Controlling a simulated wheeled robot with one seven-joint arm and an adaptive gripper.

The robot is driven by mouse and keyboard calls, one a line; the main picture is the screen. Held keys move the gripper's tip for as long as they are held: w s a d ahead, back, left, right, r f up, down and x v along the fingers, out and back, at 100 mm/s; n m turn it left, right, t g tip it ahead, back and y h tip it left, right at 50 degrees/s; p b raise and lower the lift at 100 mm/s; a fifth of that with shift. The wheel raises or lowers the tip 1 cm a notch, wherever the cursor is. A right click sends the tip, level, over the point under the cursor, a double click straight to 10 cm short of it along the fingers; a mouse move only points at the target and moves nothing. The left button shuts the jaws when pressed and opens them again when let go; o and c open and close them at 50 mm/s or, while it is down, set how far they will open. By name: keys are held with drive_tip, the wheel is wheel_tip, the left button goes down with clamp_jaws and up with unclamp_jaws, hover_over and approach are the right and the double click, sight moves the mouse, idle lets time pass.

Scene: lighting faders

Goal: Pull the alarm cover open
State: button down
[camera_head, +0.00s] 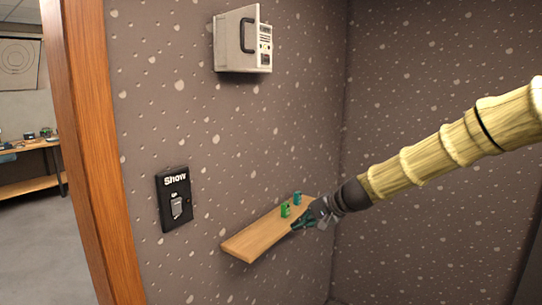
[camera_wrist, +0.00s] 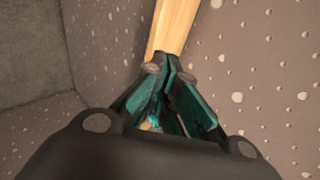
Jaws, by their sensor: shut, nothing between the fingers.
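A pale grey box with a black handle on its front (camera_head: 242,40), which looks like the alarm cover, is fixed high on the speckled wall. Its cover looks closed. My gripper (camera_head: 297,225) is well below and to the right of it, in front of the wooden shelf. In the wrist view my gripper (camera_wrist: 166,66) has its teal fingers together at the tips, with nothing held. The box is not in the wrist view.
A black "Show" switch plate (camera_head: 174,199) is on the wall at left. A wooden door frame (camera_head: 95,150) stands further left. The wall between box and shelf is clear.

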wheel_tip(320, 180, up, 26)
drive_tip(key=w+t+y, duration=0.1)
drive_tip(key=t+y, duration=0.1)
drive_tip(key=y, duration=0.2)
drive_tip(key=s+d+r+n+y, duration=0.1)
drive_tip(key=s+r+y, duration=0.15)
drive_tip(key=r, duration=1.05)
drive_tip(key=s+d+r+n+y, duration=0.15)
drive_tip(key=s+r, duration=0.25)
drive_tip(key=r, duration=0.8)
drive_tip(key=w+a+p, duration=0.2)
drive_tip(key=a+p, duration=0.5)
drive_tip(key=a, duration=0.4)
drive_tip(key=shift+w+a, duration=0.35)
drive_tip(key=shift+a, duration=0.05)
drive_tip(key=shift+m+t, duration=0.3)
drive_tip(key=shift+m, duration=0.05)
